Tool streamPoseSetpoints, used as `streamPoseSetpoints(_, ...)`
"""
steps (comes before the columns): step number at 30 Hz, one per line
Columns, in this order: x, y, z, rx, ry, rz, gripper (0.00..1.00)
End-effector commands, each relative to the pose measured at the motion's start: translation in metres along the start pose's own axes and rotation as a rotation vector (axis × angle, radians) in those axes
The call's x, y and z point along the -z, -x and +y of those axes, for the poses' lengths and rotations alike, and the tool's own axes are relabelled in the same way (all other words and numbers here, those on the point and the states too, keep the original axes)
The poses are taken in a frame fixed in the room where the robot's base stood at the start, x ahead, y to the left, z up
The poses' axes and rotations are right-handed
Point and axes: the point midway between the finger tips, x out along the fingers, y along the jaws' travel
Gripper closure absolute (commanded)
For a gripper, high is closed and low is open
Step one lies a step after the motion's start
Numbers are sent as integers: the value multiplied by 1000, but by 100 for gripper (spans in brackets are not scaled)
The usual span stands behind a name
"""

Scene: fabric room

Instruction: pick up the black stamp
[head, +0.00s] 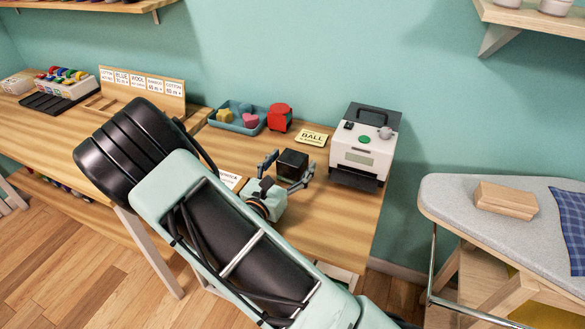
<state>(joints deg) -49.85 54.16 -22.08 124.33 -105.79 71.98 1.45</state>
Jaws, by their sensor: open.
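A black block-shaped thing, which looks like the black stamp (293,161), stands on the wooden table beside my gripper. My gripper (286,171) is open, with one finger to the left of the stamp and the other to its right. The stamp appears between or just beyond the fingertips; I cannot tell how deep it sits between them or whether either finger touches it. My gripper hides part of its lower front.
A white label printer (365,148) stands close on the right. A yellow card (312,137), a red object (280,118) and a blue tray (238,130) lie behind. An ironing board (450,199) is at the right. Bare table (335,215) shows in front of the printer.

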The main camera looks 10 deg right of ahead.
Motion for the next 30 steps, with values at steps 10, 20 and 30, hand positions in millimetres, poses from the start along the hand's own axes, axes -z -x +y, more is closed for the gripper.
streamPoseSetpoints(10,0,-6,0,-1,0,0,33)
streamPoseSetpoints(20,0,-6,0,-1,0,0,70)
streamPoseSetpoints(30,-2,-6,0,-1,0,0,76)
